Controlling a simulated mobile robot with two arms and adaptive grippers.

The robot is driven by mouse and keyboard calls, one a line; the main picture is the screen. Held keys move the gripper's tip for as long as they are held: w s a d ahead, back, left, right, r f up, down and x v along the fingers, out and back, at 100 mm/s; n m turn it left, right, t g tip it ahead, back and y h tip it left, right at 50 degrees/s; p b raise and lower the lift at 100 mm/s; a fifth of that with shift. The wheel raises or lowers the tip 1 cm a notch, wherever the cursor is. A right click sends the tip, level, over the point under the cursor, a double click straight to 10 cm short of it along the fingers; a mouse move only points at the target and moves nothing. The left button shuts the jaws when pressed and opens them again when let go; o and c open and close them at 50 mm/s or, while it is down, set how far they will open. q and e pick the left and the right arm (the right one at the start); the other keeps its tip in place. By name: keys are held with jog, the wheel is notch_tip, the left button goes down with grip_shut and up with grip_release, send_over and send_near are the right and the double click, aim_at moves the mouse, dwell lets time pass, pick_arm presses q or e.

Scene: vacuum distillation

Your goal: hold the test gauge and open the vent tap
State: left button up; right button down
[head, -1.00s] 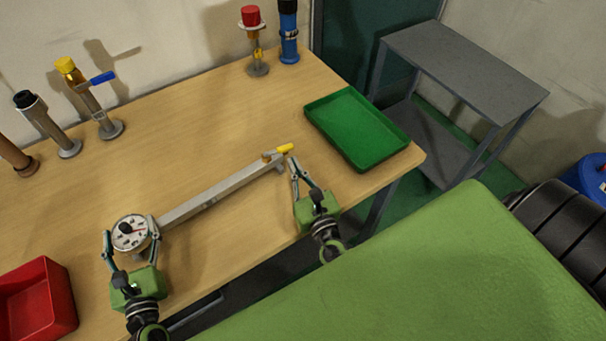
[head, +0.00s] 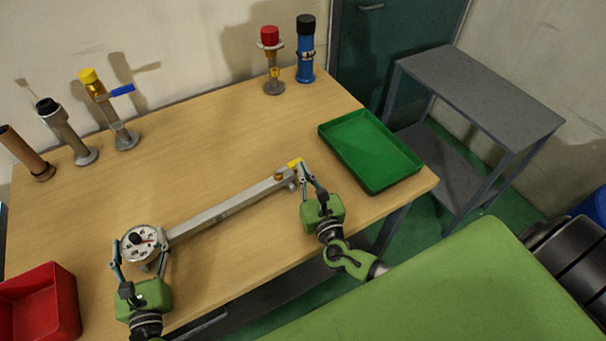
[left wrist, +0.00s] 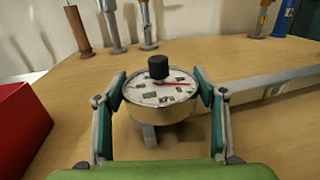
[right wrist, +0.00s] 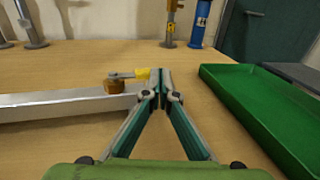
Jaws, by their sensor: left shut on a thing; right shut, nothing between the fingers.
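The test gauge (head: 141,243) is a round white dial with a black knob, at the left end of a long grey bar (head: 222,209) on the table. In the left wrist view the gauge (left wrist: 160,95) sits between the fingers of my left gripper (head: 140,257), which is shut on it. The vent tap (head: 293,164) has a yellow-tipped lever and a brass body at the bar's right end. My right gripper (head: 308,176) is shut and empty. In the right wrist view its fingertips (right wrist: 159,72) are beside the yellow lever end (right wrist: 142,74); I cannot tell whether they touch.
A green tray (head: 370,150) is to the right of the tap and a red bin (head: 40,303) is at the front left. Several fittings, including a blue-handled one (head: 122,137) and a blue cylinder (head: 305,50), stand along the back.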

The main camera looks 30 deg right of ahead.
jog(key=s, duration=0.4)
jog(key=s+d, duration=0.1)
jog(key=s, duration=0.9)
jog(key=shift+d, duration=0.4)
pick_arm(q)
jog(key=o, duration=1.8)
jog(key=s, duration=0.8)
jog(key=s+a, duration=0.1)
jog(key=s, duration=0.3)
